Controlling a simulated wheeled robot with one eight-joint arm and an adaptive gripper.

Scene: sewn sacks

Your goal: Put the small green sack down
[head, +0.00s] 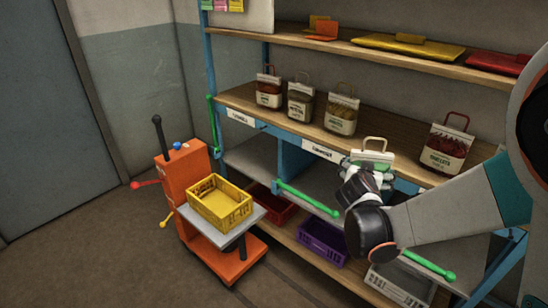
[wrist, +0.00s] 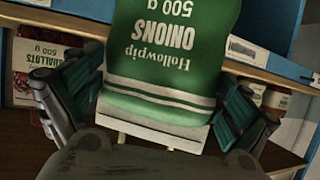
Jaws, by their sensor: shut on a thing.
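The small green sack (wrist: 165,45) fills the top middle of the wrist view, its label upside down and reading Hollowpip Onions 500 g. My gripper (wrist: 160,112) is shut on its pale end, with one dark green finger on each side. In the head view my gripper (head: 364,184) is in front of the middle shelf's front edge. The sack's green and white part and cream handle (head: 375,142) show just above it, the rest hidden by the gripper. I cannot tell whether the sack touches the shelf.
The middle shelf (head: 283,125) bears several sacks; a red-labelled sack (head: 447,147) stands right of my gripper and an olive sack (head: 341,115) left. Bare board lies between them. Crates (head: 322,243) sit below. An orange cart (head: 183,170) with a yellow crate (head: 221,209) stands left.

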